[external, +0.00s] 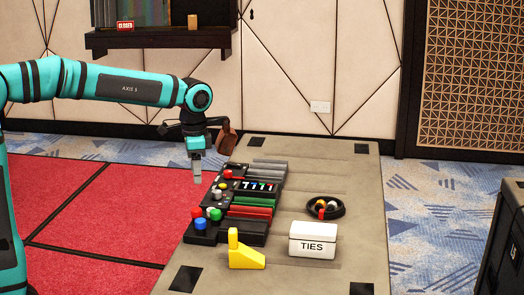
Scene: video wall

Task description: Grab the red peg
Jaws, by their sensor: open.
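Two red round-topped pieces could be the red peg. One red piece (196,212) is at the near left of a black rack on the table, beside a blue piece (200,224) and a green piece (215,214). The other red piece (228,174) is at the rack's far end. I cannot tell which is the peg. My gripper (197,179) points down above the rack's left side, between the two along its length. It is open and apart from both, with nothing visible in it. The gap between its fingers is hard to see.
The rack stands on a long beige table (345,180). A black ring dish (325,207) holds small coloured items. A dark case (505,240) stands at right.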

